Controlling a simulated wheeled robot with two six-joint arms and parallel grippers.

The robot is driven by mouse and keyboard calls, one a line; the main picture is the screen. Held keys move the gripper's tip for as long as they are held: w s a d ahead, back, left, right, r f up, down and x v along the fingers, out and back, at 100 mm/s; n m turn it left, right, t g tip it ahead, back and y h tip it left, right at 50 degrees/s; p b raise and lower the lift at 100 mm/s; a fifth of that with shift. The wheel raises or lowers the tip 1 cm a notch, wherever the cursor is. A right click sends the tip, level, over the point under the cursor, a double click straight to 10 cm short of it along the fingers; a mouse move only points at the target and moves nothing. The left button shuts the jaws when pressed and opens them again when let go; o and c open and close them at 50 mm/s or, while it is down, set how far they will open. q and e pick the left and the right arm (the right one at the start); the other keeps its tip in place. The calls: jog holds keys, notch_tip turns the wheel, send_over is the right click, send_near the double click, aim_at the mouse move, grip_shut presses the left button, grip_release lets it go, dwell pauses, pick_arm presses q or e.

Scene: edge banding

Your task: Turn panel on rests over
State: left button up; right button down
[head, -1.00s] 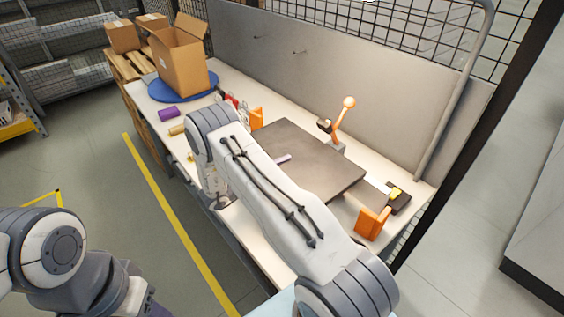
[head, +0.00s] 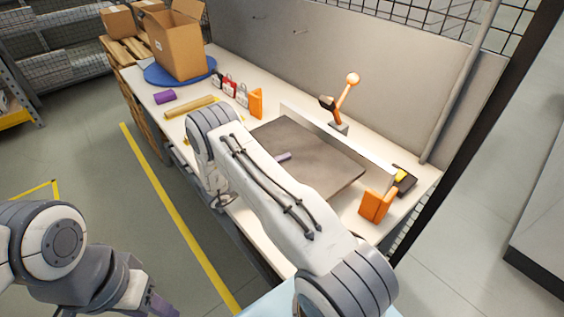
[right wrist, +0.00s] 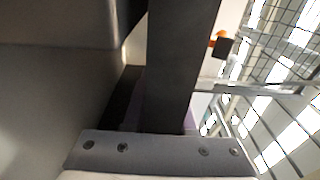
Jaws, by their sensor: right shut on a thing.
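The flat dark grey panel (head: 315,160) lies roughly level over the bench, at the middle of the head view. My right arm reaches over its near left part. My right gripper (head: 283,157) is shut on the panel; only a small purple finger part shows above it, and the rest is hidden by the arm. In the right wrist view the held panel (right wrist: 182,60) appears as a dark upright band. The rests under the panel are hidden. My left gripper (head: 160,304) is at the lower left, away from the bench, cut by the frame; its opening is unclear.
Orange blocks stand left (head: 255,103) and right (head: 376,205) of the panel. A pale upright strip (head: 385,176) and an orange-handled clamp (head: 343,105) are behind it. A cardboard box (head: 178,45), purple roll (head: 165,97) and tan roll (head: 190,107) are farther left. Floor in front is clear.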

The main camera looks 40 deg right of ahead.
dwell(0.3)
jog(key=c, duration=0.6)
grip_release()
jog(key=shift+c, duration=0.2)
jog(key=shift+a+f, duration=0.2)
jog(key=shift+f, duration=0.05)
jog(key=a+b, duration=0.2)
jog(key=a, duration=0.4)
jog(key=shift+w+a, duration=0.1)
jog(key=shift+a, duration=0.25)
jog(key=shift+r, duration=0.15)
